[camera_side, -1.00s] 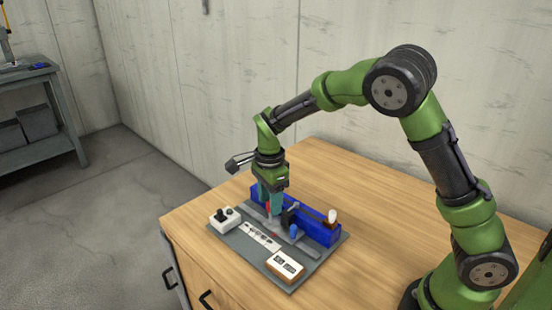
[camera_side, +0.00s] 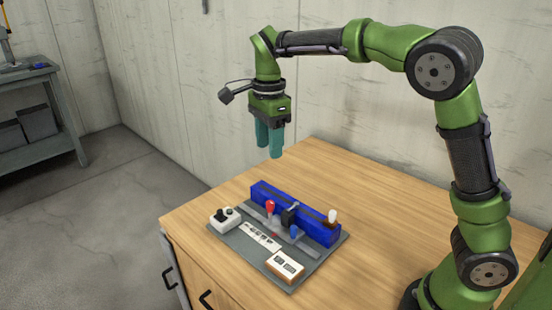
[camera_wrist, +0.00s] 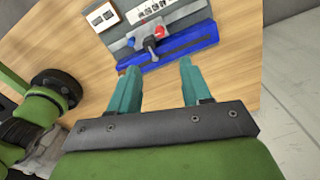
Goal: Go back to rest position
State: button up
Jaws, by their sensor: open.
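My gripper (camera_side: 269,152) is open and empty, with teal fingers pointing down. It hangs in the air well above the grey board (camera_side: 282,275) on the wooden table. The board carries a long blue block (camera_side: 272,198), a red knob (camera_side: 270,206), a blue knob (camera_side: 294,231) and a white knob (camera_side: 332,215). In the wrist view the open fingers (camera_wrist: 156,82) show nothing between their tips, and the blue block (camera_wrist: 190,42) and red knob (camera_wrist: 159,31) lie beyond them.
A white box with black knobs (camera_side: 225,216) and a wood-sided box with a white top (camera_side: 285,265) sit on the board. The wooden table (camera_side: 385,215) is clear around it. A grey wall (camera_side: 200,80) stands behind. A grey shelf (camera_side: 40,110) is at far left.

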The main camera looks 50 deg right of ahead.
jog(key=shift+r, duration=0.4)
jog(key=s+n+t+y, duration=0.2)
jog(key=s+n+t, duration=0.5)
jog(key=s+n, duration=1)
jog(key=s, duration=0.3)
jog(key=shift+s+f, duration=0.15)
jog(key=shift+f, duration=0.05)
